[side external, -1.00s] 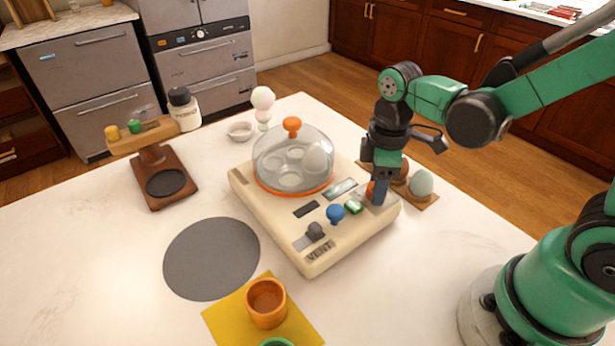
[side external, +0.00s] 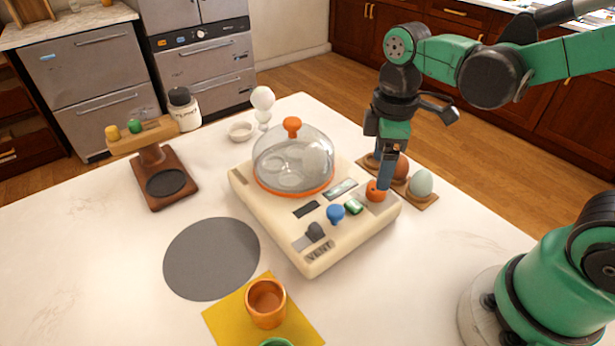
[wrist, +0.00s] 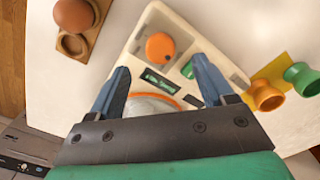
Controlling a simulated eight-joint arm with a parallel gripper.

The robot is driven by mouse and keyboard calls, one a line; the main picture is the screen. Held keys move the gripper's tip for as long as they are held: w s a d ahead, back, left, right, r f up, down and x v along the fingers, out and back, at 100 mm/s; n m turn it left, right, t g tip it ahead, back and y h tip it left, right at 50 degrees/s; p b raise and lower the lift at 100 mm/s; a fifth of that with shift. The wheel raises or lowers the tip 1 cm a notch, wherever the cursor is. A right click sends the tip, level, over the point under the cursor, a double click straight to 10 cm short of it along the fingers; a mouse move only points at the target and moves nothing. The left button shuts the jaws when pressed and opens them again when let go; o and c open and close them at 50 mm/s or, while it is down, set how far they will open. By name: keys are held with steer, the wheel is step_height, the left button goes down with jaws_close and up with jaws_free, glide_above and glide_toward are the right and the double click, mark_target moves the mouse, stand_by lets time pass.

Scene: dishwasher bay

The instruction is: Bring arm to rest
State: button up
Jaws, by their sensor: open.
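My gripper (side external: 385,180) is open and empty, pointing down just above the orange knob (side external: 376,191) at the right corner of a cream machine (side external: 330,255). In the wrist view my two blue fingers (wrist: 162,78) are spread apart, with the orange knob (wrist: 160,46) beyond them and nothing between them. From the side, the fingertips overlap the knob's edge; I cannot tell whether they touch it. The machine carries a clear dome (side external: 292,160) with an orange rim and orange top handle. A pale rounded shape shows inside the dome.
A wooden holder with eggs (side external: 421,184) stands close behind my gripper. Blue (side external: 335,213), green (side external: 353,206) and dark (side external: 315,232) controls stand on the machine. An orange cup (side external: 266,303) sits on a yellow mat (side external: 225,318).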

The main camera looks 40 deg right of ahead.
steer(key=shift+r, duration=0.55)
steer(key=m+t, duration=0.1)
steer(key=r+m+t, duration=0.1)
steer(key=m, duration=0.1)
steer(key=shift+s+d+r+m+t, duration=0.1)
steer(key=shift+s+d+m+t, duration=0.05)
steer(key=shift+m+t, duration=0.2)
steer(key=m+t, duration=0.1)
steer(key=r+m+t, duration=0.1)
steer(key=m, duration=0.1)
steer(key=shift+d+t, duration=0.1)
steer(key=shift+t, duration=0.25)
steer(key=shift+w+r+m+t, duration=0.1)
steer(key=shift+r+m+t, duration=0.05)
steer(key=shift+m+t, duration=0.4)
steer(key=shift+w+r+m+t, duration=0.15)
steer(key=shift+m+t, duration=0.2)
steer(key=shift+m, duration=0.35)
